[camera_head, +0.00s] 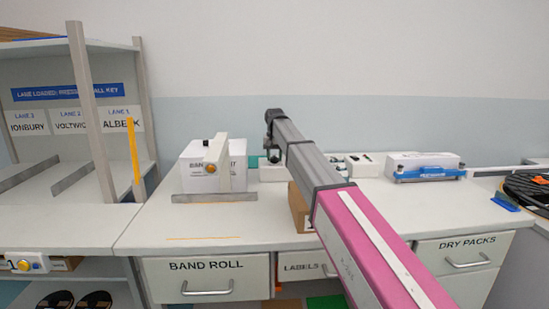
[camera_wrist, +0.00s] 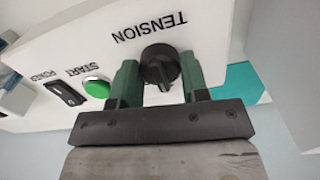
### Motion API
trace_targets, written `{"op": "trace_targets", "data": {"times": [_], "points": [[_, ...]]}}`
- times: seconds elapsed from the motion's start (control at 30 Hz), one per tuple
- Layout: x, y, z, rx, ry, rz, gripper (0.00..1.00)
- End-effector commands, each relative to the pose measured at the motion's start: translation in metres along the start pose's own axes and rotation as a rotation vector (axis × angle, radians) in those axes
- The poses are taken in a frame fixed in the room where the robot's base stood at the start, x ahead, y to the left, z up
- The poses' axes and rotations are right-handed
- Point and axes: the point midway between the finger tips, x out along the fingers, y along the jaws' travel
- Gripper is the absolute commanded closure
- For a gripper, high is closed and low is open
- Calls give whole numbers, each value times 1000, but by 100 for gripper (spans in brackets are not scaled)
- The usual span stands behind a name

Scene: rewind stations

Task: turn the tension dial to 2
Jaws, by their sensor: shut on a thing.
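The black tension dial (camera_wrist: 160,62) sits on a white panel (camera_wrist: 60,50) below the word TENSION, which appears upside down in the wrist view. My gripper (camera_wrist: 158,69) has its two green fingers on either side of the dial and is shut on it. A light pointer mark shows on the dial's lower side, between the fingers. I cannot read any scale numbers around the dial.
A green START button (camera_wrist: 97,88) and a black POWER switch (camera_wrist: 64,92) are left of the fingers. A blue-and-white device (camera_head: 425,166) stands to the right. The bench front-left is mostly clear.

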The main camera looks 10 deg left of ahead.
Motion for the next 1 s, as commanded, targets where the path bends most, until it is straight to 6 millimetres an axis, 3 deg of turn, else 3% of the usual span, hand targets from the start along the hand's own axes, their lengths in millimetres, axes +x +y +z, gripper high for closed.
{"op": "trace_targets", "data": {"times": [0.03,0.07,0.1,0.13,0.43,0.57,1.0], "points": [[0,0,0,-1,-1,0,82],[0,0,0,-1,-1,0,52],[0,0,0,-1,-1,0,39],[0,0,0,-1,0,0,33],[-1,0,0,-1,0,0,33],[-12,0,-1,-1,1,0,33],[-88,0,-1,-1,1,-1,33]]}}
